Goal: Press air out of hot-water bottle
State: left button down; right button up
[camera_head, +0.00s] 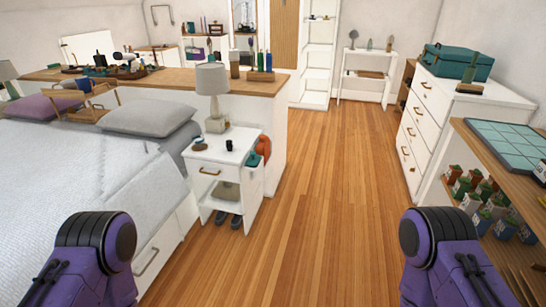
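I cannot pick out a hot-water bottle for certain. A small teal item (254,159) and an orange-red rounded item (263,146) show at the right side of the white nightstand (225,152); they are too small to tell what they are. Only purple and black parts of my two arms show at the bottom left and bottom right. Both grippers are out of view.
A bed (80,185) is at the left, beside the nightstand with its lamp (213,82). A white dresser (425,115) with a teal case (457,62) and a wooden shelf (495,150) line the right. The wooden floor (320,190) between them is clear.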

aim_at(266, 149)
jog(key=z, duration=0.4)
jog(key=i, duration=0.5)
jog(key=z, duration=1)
jog(key=i, duration=2.1)
jog(key=u, duration=1.35)
jog(key=i, duration=0.75)
jog(key=u, duration=0.75)
